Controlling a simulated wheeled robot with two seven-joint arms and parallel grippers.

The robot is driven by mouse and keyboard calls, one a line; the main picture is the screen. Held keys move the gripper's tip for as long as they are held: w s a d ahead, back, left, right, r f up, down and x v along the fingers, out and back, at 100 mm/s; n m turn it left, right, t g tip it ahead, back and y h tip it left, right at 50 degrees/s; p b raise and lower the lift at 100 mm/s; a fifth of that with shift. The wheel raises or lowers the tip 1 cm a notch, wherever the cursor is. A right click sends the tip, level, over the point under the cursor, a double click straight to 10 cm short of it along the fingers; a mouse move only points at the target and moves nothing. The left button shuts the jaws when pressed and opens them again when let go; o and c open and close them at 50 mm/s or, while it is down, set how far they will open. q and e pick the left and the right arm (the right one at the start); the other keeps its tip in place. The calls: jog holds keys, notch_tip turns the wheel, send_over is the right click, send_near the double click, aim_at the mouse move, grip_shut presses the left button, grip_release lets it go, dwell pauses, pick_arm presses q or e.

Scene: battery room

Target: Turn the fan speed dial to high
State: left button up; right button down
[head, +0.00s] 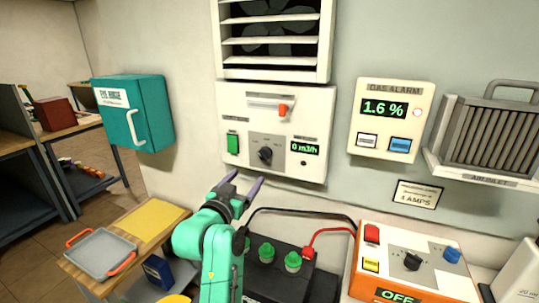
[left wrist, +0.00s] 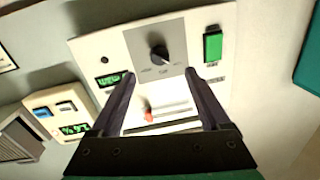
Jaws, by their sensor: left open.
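The fan speed dial (head: 265,153) is a black knob on a grey plate, low on the white fan panel (head: 228,112). Its pointer setting is too small to read. My left gripper (head: 244,180) is open and empty, below and slightly left of the dial in the head view. In the left wrist view the dial (left wrist: 159,53) appears just past the fingertips, between the lines of the two dark fingers (left wrist: 160,75). Neither finger appears to touch it. My right gripper is not in view.
The panel also carries a green switch (head: 233,143), an orange-tipped lever (head: 283,110) and a display (head: 305,149) reading 0 m3/h. Below stand a black battery (head: 285,285) with cables and an orange charger (head: 405,268) showing OFF. A gas alarm (head: 391,122) hangs right.

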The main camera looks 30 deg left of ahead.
aim_at(262, 156)
pick_arm(q)
jog(key=w+p, duration=0.1)
jog(key=w, duration=0.2)
jog(key=w+p, duration=0.1)
jog(key=w, duration=0.3)
jog(key=w+a+r+p, duration=0.1)
jog(key=w+p, duration=0.1)
jog(key=w, duration=0.1)
jog(key=shift+w, duration=0.65)
jog(key=shift+r, duration=0.1)
jog(key=shift+c, duration=1.3)
grip_shut()
jog(key=shift+a, duration=0.1)
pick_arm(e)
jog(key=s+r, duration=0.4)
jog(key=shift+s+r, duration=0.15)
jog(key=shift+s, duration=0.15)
